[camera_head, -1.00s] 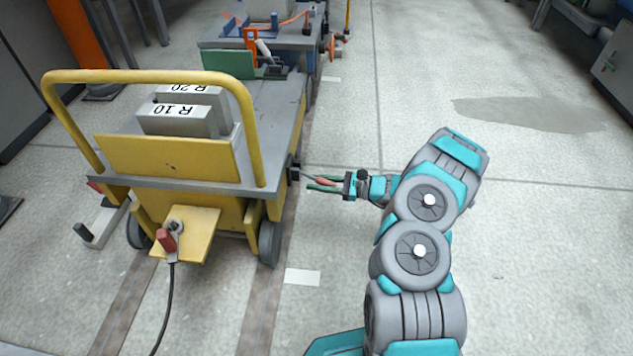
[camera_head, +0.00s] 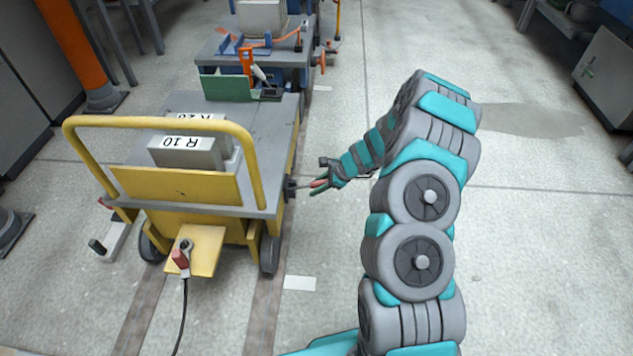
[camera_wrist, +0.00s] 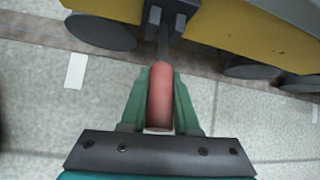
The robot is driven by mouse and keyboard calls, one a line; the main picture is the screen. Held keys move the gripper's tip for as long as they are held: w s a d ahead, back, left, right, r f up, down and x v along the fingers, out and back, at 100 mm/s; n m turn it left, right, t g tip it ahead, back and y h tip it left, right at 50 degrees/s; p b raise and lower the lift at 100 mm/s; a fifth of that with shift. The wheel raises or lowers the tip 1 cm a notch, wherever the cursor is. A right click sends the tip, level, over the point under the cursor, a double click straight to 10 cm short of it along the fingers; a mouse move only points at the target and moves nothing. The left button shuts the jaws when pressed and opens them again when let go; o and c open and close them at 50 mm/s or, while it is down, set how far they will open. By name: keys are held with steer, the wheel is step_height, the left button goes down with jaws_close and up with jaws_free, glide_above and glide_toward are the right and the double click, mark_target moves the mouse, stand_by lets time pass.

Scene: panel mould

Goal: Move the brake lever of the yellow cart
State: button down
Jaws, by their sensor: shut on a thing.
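The yellow cart (camera_head: 180,184) stands at the left, with a grey deck and a yellow push handle. Its brake lever has a red grip (camera_wrist: 160,95) on a thin grey rod that runs to a dark bracket (camera_wrist: 172,17) on the cart's side. The red grip also shows at the cart's right side in the head view (camera_head: 318,183). My gripper (camera_wrist: 160,88) has green fingers on both sides of the red grip and is shut on it. The grip's far end and the rod stick out past the fingertips.
A red-handled coupling (camera_head: 180,258) with a black cable is at the front.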

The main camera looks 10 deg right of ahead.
steer(key=shift+a+r+h+p, duration=0.2)
steer(key=shift+r+h+p, duration=0.5)
steer(key=shift+p, duration=0.4)
steer(key=shift+g, duration=0.3)
steer(key=shift+f+p, duration=0.1)
steer(key=shift+p, duration=0.25)
steer(key=shift+w, duration=0.1)
steer(key=c, duration=0.6)
jaws_free()
steer(key=shift+c, duration=0.2)
